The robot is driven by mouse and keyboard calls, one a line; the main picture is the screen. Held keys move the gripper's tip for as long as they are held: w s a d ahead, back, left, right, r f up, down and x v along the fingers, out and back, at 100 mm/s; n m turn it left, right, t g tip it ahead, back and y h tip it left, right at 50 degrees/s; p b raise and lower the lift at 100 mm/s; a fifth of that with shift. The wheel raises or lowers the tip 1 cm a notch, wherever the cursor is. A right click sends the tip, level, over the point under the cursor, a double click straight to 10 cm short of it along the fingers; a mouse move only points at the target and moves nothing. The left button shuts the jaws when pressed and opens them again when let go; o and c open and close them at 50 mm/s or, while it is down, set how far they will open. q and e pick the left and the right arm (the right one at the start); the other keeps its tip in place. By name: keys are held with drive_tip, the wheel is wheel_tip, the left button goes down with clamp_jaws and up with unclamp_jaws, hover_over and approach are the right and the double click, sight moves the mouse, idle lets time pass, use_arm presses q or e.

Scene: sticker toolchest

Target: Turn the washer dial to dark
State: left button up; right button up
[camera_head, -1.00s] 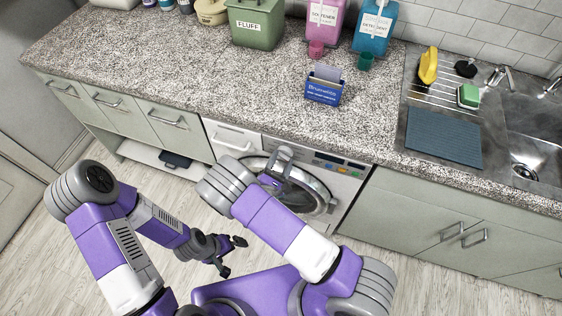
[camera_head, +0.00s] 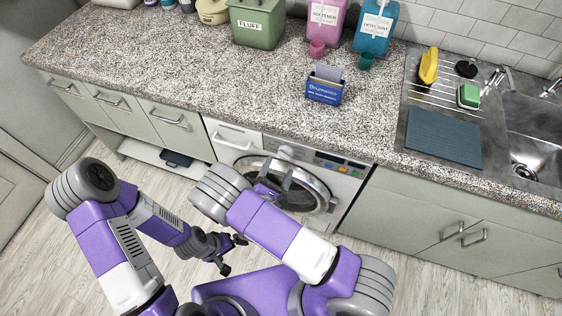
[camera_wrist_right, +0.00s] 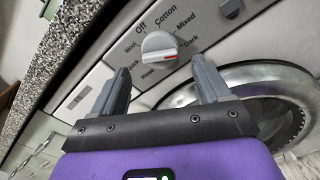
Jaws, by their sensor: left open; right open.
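The washer (camera_head: 345,172) is built in under the counter, with its round door below the control panel. In the right wrist view the white dial (camera_wrist_right: 158,46) sits on the panel, ringed by printed labels including Off, Cotton, Mixed and Dark. Its red mark is on the lower right, toward the Dark label (camera_wrist_right: 190,65). My right gripper (camera_wrist_right: 160,65) is open, its fingers apart on the left and right below the dial, with nothing between them. Whether they touch the panel is unclear. My left gripper (camera_head: 232,254) is open and empty, low over the floor.
The granite counter (camera_head: 200,70) overhangs the washer front. A blue card holder (camera_head: 323,92), green Fluff box (camera_head: 256,22), pink softener bottle (camera_head: 325,20) and blue detergent bottle (camera_head: 374,28) stand on it. The sink (camera_head: 535,155) is at right. Floor before the washer is clear.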

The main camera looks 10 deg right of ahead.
drive_tip(key=v, duration=0.3)
drive_tip(key=shift+s+a, duration=0.2)
drive_tip(key=shift+s, duration=0.15)
